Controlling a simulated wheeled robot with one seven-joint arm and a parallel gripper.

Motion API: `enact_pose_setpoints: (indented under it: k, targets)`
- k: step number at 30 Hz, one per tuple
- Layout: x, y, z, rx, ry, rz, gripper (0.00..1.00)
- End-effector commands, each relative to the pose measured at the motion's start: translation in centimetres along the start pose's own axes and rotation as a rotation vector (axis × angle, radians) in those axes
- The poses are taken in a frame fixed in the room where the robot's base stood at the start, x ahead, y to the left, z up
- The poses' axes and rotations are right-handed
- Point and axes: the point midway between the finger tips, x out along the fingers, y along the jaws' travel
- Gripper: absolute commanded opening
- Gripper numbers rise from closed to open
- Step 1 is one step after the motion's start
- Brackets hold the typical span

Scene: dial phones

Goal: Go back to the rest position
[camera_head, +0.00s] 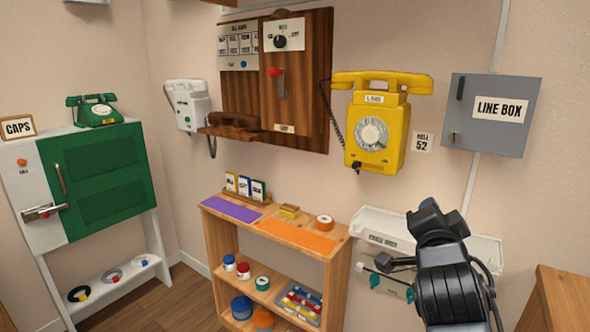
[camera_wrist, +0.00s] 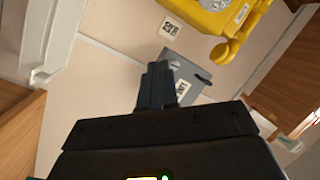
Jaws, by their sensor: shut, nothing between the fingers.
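My gripper (camera_wrist: 157,84) shows in the wrist view with its dark fingers together and nothing between them. In the head view my arm rises at the lower right, in front of the white wall tray (camera_head: 375,222). Its dark end is below the yellow wall phone (camera_head: 377,128) and the grey line box (camera_head: 487,115), apart from both. In the wrist view the yellow phone (camera_wrist: 212,14) is at the top and the line box (camera_wrist: 190,72) lies behind the fingertips, seen at a tilt.
A wooden shelf (camera_head: 222,250) with an orange mat and a purple mat stands at centre. A green-doored cabinet (camera_head: 105,178) with a green phone (camera_head: 96,110) is at left. A wooden unit (camera_head: 560,300) is close at the lower right. Floor (camera_head: 190,295) shows between cabinet and shelf.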

Motion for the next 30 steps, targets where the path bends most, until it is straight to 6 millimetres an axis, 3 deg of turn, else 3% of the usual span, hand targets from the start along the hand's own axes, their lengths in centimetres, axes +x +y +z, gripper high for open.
enact_pose_setpoints:
  k: [1, 6, 15, 22, 30]
  targets:
    - [-1.4, 1.9, 0.8, -0.057, -0.022, -0.005, 0.0]
    - [-6.4, 7.0, 2.8, -0.232, -0.09, -0.045, 0.0]
    - [-17.0, 14.3, 4.6, -0.481, -0.211, -0.114, 0.0]
    - [-26.1, 17.8, 4.5, -0.623, -0.293, -0.162, 0.0]
    - [-36.7, 19.2, 2.6, -0.742, -0.367, -0.2, 0.0]
